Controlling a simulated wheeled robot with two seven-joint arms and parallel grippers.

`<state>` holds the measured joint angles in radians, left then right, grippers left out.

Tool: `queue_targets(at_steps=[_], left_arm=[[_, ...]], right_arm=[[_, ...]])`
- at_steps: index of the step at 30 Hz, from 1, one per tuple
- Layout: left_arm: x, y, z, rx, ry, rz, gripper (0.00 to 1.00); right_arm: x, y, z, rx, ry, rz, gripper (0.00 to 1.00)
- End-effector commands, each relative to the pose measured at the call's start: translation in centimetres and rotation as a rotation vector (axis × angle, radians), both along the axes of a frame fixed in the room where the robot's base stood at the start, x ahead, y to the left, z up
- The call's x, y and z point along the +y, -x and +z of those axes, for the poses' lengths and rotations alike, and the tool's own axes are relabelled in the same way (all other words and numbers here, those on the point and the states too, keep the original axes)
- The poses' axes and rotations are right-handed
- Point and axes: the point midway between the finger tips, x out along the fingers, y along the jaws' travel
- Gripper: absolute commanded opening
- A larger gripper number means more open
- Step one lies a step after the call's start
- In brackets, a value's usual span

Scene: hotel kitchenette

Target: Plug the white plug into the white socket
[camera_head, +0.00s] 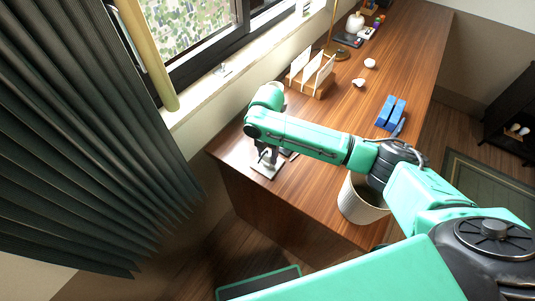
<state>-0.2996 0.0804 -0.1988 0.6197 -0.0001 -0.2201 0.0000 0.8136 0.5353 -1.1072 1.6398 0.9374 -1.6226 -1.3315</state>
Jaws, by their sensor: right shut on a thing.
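My right arm reaches in from the right across the wooden counter, and my right gripper (267,156) points down near its front left corner. A pale square plate (265,170), which looks like the white socket, lies on the counter right under the gripper. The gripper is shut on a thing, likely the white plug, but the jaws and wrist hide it. I cannot tell whether plug and socket touch. My left gripper is not in view.
The counter (345,100) holds a wooden rack with white cards (311,80), blue blocks (391,112), small white pieces (359,83) and a lamp base (336,52). A white ribbed bin (357,203) is below my forearm. A dark curtain (85,120) hangs left.

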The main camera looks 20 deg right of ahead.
Motion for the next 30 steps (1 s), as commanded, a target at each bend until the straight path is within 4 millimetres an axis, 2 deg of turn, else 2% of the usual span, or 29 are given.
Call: queue_targets(at_steps=[17,30], left_arm=[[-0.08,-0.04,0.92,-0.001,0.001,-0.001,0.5],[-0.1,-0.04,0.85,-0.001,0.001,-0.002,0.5]], right_arm=[[0.05,0.05,0.12,0.001,0.0,0.0,0.0],[0.04,0.01,-0.02,0.0,0.0,0.0,0.0]])
